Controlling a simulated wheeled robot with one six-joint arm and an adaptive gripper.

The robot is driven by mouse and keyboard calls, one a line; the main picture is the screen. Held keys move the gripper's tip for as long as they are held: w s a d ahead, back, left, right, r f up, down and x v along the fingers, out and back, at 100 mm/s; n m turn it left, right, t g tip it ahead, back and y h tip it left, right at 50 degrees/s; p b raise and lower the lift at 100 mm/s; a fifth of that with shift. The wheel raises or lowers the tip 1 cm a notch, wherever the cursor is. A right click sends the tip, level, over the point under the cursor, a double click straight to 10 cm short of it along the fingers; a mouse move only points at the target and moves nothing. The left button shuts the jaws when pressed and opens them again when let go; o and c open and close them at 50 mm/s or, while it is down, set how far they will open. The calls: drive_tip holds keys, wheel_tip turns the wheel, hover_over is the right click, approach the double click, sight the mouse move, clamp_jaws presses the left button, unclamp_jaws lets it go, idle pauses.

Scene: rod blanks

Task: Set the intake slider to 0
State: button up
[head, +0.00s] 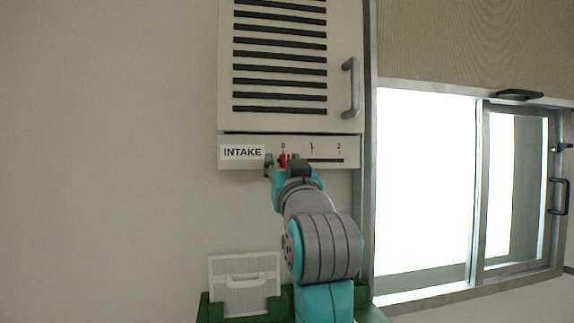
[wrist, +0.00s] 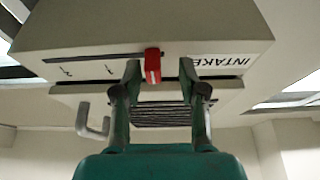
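The red intake slider knob (head: 283,160) shows in the head view directly below the 0 mark, left of 1 and 2. In the wrist view, where the panel appears upside down, the red knob (wrist: 152,66) stands out from the slot, which runs left past the 1 and 2 marks. My gripper (head: 281,161) is at the panel with its fingers apart on either side of the knob. In the wrist view my gripper (wrist: 160,68) is open; the knob is nearer the left finger, with a clear gap to the right finger. The INTAKE label (head: 242,152) is left of the knob.
Above the slider panel is a louvred door (head: 280,60) with a grey handle (head: 351,88). A window (head: 425,190) is at the right. A white panelled box (head: 244,284) stands at the lower left by a green surface. Bare wall fills the left.

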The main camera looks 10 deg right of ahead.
drive_tip(key=shift+s, duration=0.1)
drive_tip(key=v, duration=1.1)
drive_tip(key=shift+s+f, duration=0.25)
drive_tip(key=shift+s, duration=0.1)
wheel_tip(320, 180, down, 22)
drive_tip(key=w+d+n+g, duration=0.1)
drive_tip(key=w+g, duration=0.1)
drive_tip(key=s+d+f+g, duration=0.1)
drive_tip(key=s+f, duration=0.3)
drive_tip(key=f, duration=0.6)
drive_tip(key=s+d+f+g, duration=0.1)
drive_tip(key=s+f, duration=0.4)
drive_tip(key=f, duration=0.5)
drive_tip(key=s+d+f+g, duration=0.1)
drive_tip(key=s+d+f, duration=0.1)
drive_tip(key=s+f, duration=1.2)
drive_tip(key=s+f+g, duration=0.1)
drive_tip(key=s, duration=0.9)
drive_tip(key=s+d+f+m+g, duration=0.1)
drive_tip(key=s, duration=1)
drive_tip(key=shift+d+g, duration=0.3)
